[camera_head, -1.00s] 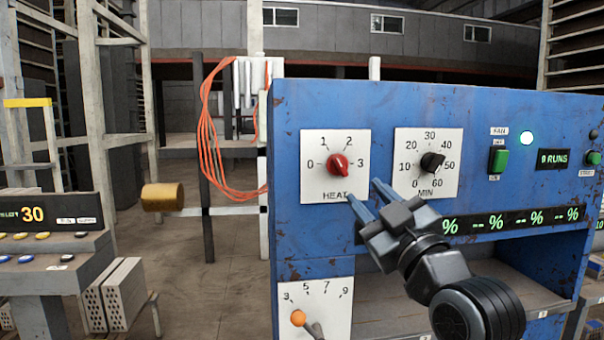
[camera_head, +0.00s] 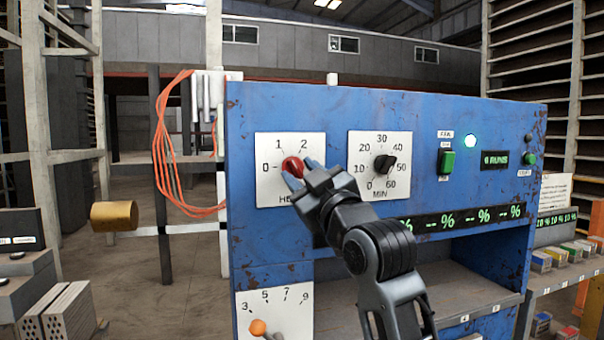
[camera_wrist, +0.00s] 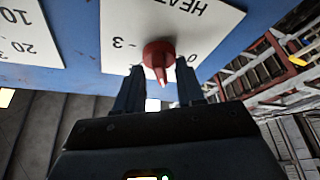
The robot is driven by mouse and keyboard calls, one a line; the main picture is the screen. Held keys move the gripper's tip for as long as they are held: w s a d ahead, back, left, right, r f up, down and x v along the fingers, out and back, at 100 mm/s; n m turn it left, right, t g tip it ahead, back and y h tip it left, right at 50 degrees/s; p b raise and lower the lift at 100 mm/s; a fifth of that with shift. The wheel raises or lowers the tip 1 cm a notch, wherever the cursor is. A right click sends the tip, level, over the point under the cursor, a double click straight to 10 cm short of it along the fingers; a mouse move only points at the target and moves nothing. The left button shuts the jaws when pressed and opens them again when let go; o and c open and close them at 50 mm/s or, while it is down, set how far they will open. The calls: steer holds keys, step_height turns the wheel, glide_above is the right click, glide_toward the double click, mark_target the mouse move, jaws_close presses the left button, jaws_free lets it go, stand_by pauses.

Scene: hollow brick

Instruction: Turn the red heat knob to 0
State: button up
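The red heat knob (camera_head: 291,165) sits on a white dial plate (camera_head: 268,151) marked 0 to 3, on the blue panel's upper left. My gripper (camera_head: 302,171) is at the knob's lower right in the head view and hides the 3. In the wrist view, the red knob (camera_wrist: 158,53) shows between the two fingertips of my gripper (camera_wrist: 160,70). The fingers are apart, one on each side, with a gap around the knob's narrow grip. The plate appears upside down there. I cannot tell exactly which number the knob points to.
A black MIN knob (camera_head: 384,162) on its own plate is right of my gripper. A green fan switch (camera_head: 446,161) is farther right. An orange-tipped lever (camera_head: 258,327) is below on the panel. Orange cables (camera_head: 165,150) hang at the left.

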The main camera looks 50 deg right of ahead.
steer(key=shift+c, duration=0.4)
jaws_close()
steer(key=shift+d, duration=0.1)
steer(key=n+y, duration=0.1)
steer(key=n, duration=0.2)
steer(key=n+y, duration=0.2)
steer(key=n, duration=0.2)
steer(key=shift+d+r, duration=0.15)
steer(key=shift+r, duration=0.05)
steer(key=n, duration=0.2)
steer(key=n+g+y, duration=0.1)
steer(key=shift+s+r+n, duration=0.1)
steer(key=shift+r+n, duration=0.1)
steer(key=shift+n, duration=0.2)
steer(key=shift+n+g, duration=0.8)
steer(key=shift+n, duration=0.6)
steer(key=shift+y, duration=0.4)
